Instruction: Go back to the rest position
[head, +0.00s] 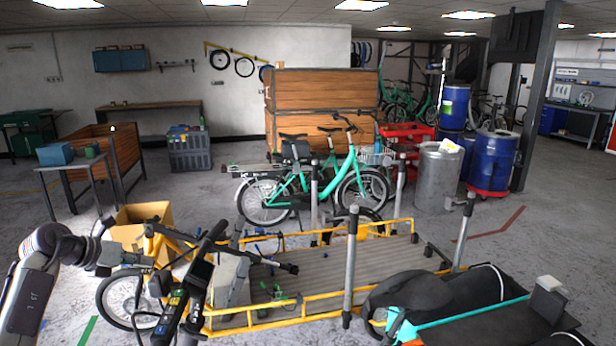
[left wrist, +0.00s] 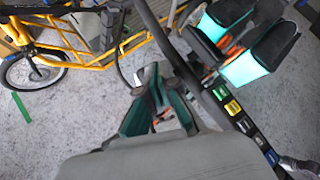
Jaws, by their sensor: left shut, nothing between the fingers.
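My left arm comes in from the left in the head view. Its gripper (head: 138,260) hangs at the lower left, close to the dark handlebar (head: 212,243) of the yellow cargo bike. The left wrist view shows the same gripper (left wrist: 152,78) from behind, its dark teal fingers together with nothing held between them. A dark bar with coloured buttons (left wrist: 232,107) runs just right of the fingers; I cannot tell whether they touch it. My right gripper is not in view.
The yellow cargo bike (head: 330,310) with its slatted bed fills the near floor. A cardboard box (head: 140,215) stands behind the gripper. A black covered load (head: 450,305) lies at the lower right. A teal bike (head: 310,180) and wooden crates (head: 322,90) stand farther back.

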